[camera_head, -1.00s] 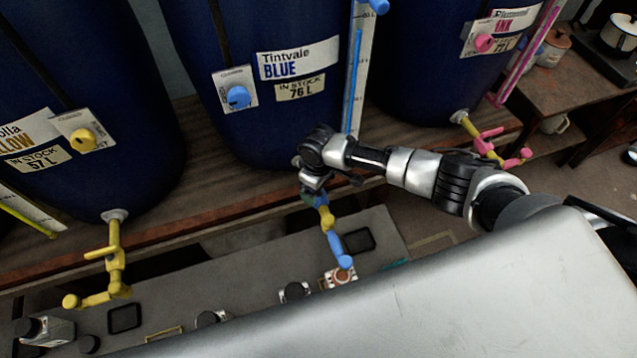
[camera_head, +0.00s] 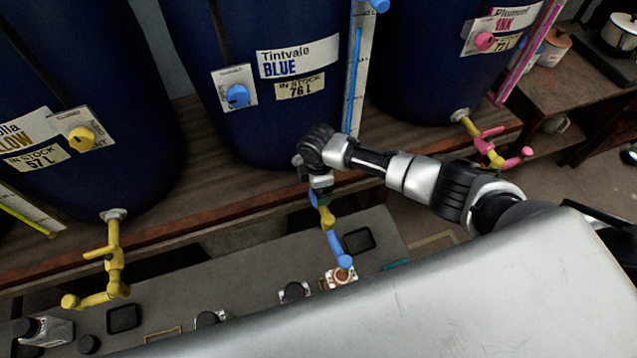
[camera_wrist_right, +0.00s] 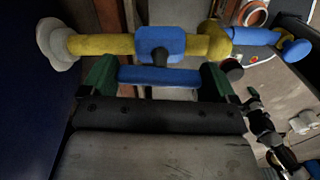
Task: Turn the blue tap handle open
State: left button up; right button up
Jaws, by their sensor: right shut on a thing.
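The blue tap (camera_head: 330,231) comes out below the blue vat, with a yellow body and a blue spout pointing down to the front. In the right wrist view its blue handle (camera_wrist_right: 160,76) is a flat bar lying crosswise between the two green fingertips of my right gripper (camera_wrist_right: 158,78). The gripper is shut on this handle. The tap's yellow pipe (camera_wrist_right: 105,45) and blue hub (camera_wrist_right: 160,42) show just beyond it. In the head view my right wrist hides the handle and most of the fingers. My left gripper is out of view.
The blue vat (camera_head: 235,60) is close behind my wrist. A yellow tap (camera_head: 112,255) is at left, a pink tap (camera_head: 487,140) at right.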

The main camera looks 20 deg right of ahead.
jog(key=shift+r+n, duration=0.1)
jog(key=shift+n, duration=0.5)
jog(key=o, duration=0.6)
jog(key=shift+o, duration=0.2)
notch_tip(320, 180, up, 11)
jog(key=shift+b, duration=0.4)
jog(key=shift+f, duration=0.2)
